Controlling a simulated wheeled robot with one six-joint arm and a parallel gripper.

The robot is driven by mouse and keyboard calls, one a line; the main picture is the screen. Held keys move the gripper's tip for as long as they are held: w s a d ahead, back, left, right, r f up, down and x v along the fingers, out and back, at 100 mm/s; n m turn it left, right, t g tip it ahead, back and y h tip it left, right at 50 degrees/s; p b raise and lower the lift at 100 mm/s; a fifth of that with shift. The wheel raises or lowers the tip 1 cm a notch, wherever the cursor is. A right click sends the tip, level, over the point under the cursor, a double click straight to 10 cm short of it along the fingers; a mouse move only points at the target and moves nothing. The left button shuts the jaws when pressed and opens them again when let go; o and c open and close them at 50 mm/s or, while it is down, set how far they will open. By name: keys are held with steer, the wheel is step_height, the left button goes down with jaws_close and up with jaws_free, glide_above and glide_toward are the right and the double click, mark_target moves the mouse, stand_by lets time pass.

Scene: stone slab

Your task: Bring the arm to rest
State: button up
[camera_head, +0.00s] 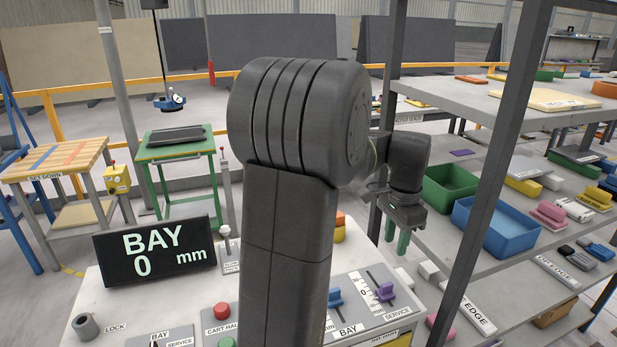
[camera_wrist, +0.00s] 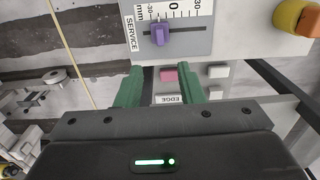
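My arm rises in the middle of the head view and bends to the right. My gripper (camera_head: 397,241) hangs at its end with green fingers pointing down, between the control console (camera_head: 100,299) and the shelf rack. In the wrist view my gripper (camera_wrist: 160,84) has its two green fingers spread apart, with nothing held between them. Through the gap I see a pink block (camera_wrist: 168,75) and a pale "EDGE" label (camera_wrist: 170,99) beyond the fingertips. The purple slider (camera_wrist: 160,34) on the console is ahead of the fingers and apart from them.
A display (camera_head: 155,253) reads "BAY 0 mm". The console carries a red button (camera_head: 222,311) and a blue slider (camera_head: 335,297). A rack post (camera_head: 487,170) stands close right of my gripper. Blue (camera_head: 497,228) and green bins (camera_head: 450,187) sit on the rack. A green table (camera_head: 176,152) stands at left.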

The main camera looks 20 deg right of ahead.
mark_target(387, 284)
steer(key=shift+f, duration=0.15)
step_height(387, 284, down, 14)
steer(key=shift+r+p, duration=0.15)
steer(key=shift+p, duration=0.2)
steer(key=shift+w, duration=0.3)
steer(key=shift+a+r, duration=0.1)
